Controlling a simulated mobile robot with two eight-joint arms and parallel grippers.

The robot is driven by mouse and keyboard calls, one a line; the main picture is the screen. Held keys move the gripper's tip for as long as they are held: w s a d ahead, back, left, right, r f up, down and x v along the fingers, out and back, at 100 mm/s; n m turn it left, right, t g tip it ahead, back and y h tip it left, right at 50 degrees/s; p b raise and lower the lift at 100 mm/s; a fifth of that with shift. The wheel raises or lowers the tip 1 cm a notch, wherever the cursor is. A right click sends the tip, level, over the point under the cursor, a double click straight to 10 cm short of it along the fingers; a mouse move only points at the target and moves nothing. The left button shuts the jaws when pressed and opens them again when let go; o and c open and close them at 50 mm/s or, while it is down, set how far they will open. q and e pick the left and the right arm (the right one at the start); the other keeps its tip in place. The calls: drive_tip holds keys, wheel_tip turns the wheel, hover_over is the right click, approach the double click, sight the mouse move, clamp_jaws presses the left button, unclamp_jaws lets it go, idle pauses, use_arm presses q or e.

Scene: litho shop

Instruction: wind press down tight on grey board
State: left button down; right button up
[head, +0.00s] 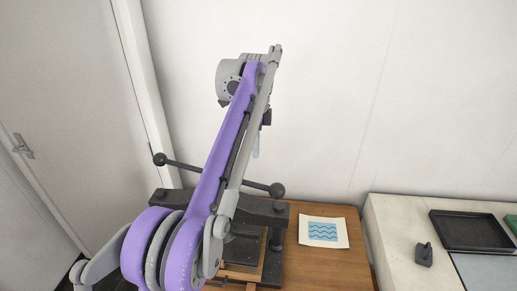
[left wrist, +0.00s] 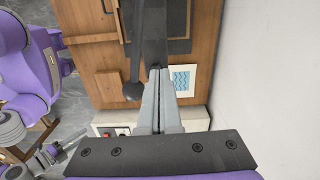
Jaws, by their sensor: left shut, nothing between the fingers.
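The press is a dark metal frame (head: 270,211) on a wooden table, with a crossbar handle ending in two ball knobs (head: 277,190). In the left wrist view, the handle bar (left wrist: 136,55) ends in a black ball beside my fingers. My left gripper (head: 256,152) is shut and empty, pointing down above the press and in front of the wall. Its shut fingers show in the left wrist view (left wrist: 158,72), apparently apart from the handle. My purple left arm hides much of the press. I cannot make out the grey board.
A white sheet with a blue wave print (head: 323,232) lies on the table (head: 348,270) right of the press. A pale counter (head: 395,230) holds a black tray (head: 470,245) and a small dark block (head: 424,255). The wall stands close behind.

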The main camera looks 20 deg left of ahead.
use_arm(q)
drive_tip(key=f+b, duration=0.2)
drive_tip(key=f, duration=0.1)
drive_tip(key=f+b, duration=0.1)
drive_tip(key=f, duration=0.3)
drive_tip(key=d+f+b, duration=0.1)
drive_tip(key=f+b, duration=0.1)
drive_tip(key=f, duration=0.2)
drive_tip(key=shift+b, duration=0.3)
drive_tip(key=s+b, duration=0.8)
drive_tip(key=s, duration=0.2)
use_arm(e)
drive_tip(key=shift+g, duration=0.7)
drive_tip(key=s+f, duration=0.2)
drive_tip(key=f, duration=0.3)
drive_tip(key=s+f, duration=0.2)
drive_tip(key=f, duration=0.4)
drive_tip(key=s+f, duration=0.2)
drive_tip(key=f, duration=0.4)
drive_tip(key=shift+a+f, duration=0.1)
drive_tip(key=shift+f, duration=0.05)
drive_tip(key=shift+r+p, duration=0.35)
drive_tip(key=shift+p, duration=0.05)
use_arm(q)
drive_tip(key=s+a+p, duration=0.2)
drive_tip(key=s+a, duration=0.7)
use_arm(e)
wheel_tip(320, 180, up, 2)
drive_tip(key=shift+w+r, duration=0.1)
drive_tip(key=shift+r, duration=0.05)
